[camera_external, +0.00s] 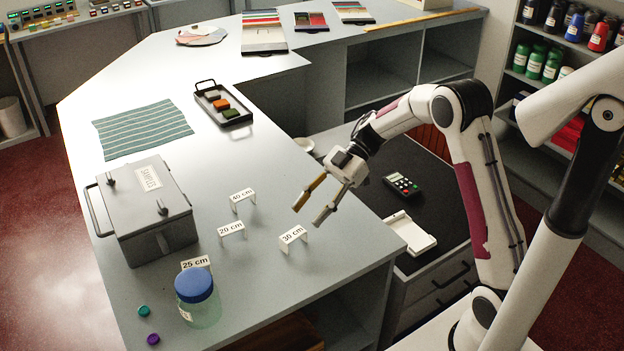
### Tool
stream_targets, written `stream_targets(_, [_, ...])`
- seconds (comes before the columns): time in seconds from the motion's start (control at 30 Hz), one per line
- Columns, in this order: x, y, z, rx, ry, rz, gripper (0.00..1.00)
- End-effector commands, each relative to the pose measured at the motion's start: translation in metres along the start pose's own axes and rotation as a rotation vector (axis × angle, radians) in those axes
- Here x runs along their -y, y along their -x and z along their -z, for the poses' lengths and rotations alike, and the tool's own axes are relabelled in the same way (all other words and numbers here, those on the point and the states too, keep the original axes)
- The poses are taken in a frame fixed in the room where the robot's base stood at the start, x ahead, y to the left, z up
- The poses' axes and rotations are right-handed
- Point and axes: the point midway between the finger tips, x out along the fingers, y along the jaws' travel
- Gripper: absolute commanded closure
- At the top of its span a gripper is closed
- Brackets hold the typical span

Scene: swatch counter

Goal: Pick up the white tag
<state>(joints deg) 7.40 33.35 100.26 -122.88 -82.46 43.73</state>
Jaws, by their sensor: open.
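Several white tags with black lettering stand on the grey counter (265,285). The "30 cm" tag (293,236) is nearest my gripper, the "20 cm" tag (232,230) is left of it, and the "40 cm" tag (243,197) is farther back. The "25 cm" tag (196,263) stands behind the jar and is partly hidden by it. My gripper (308,215) is open, with its fingers apart and nothing between them. Its fingertips appear just above and behind the "30 cm" tag, and I see no contact.
A grey SAMPLES box (148,212) stands at the left. A striped cloth (142,129) and a tray of colored blocks (223,108) lie farther back. The counter's right edge is near.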

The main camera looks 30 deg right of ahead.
Motion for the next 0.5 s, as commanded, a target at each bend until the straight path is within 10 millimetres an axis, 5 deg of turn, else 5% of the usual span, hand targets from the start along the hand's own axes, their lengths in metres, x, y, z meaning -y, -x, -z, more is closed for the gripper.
stream_targets(0.5, [0.0011,-0.0096,-0.0005,-0.001,-0.001,0.007,0.58])
